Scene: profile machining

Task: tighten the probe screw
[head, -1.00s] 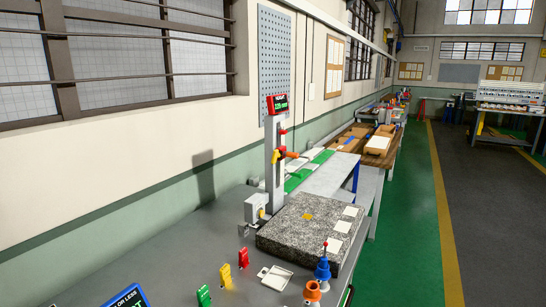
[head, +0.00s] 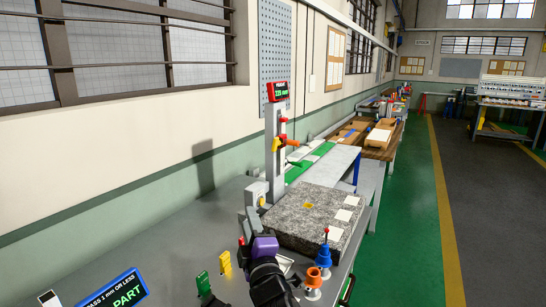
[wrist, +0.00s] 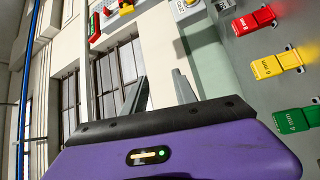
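The height gauge is a grey column (head: 270,150) with a red-framed display (head: 278,92) on top. Its carriage has a yellow part (head: 276,144) and an orange knob (head: 292,143) sticking out to the right; I cannot tell which part is the probe screw. In the wrist view, the display (wrist: 94,27) and a yellow and red carriage part (wrist: 126,8) show at the top left. My gripper (head: 249,219) is purple and black, in front of the gauge's base and well below the carriage. In the wrist view its two grey fingers (wrist: 160,92) stand apart with nothing between them.
A speckled granite block (head: 310,212) with white pads lies right of the gauge. A grey box (head: 256,192) stands at its base. Green (head: 203,284) and yellow tags (head: 225,262), a blue-topped piece (head: 324,256) and an orange-topped piece (head: 314,276) stand near the front.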

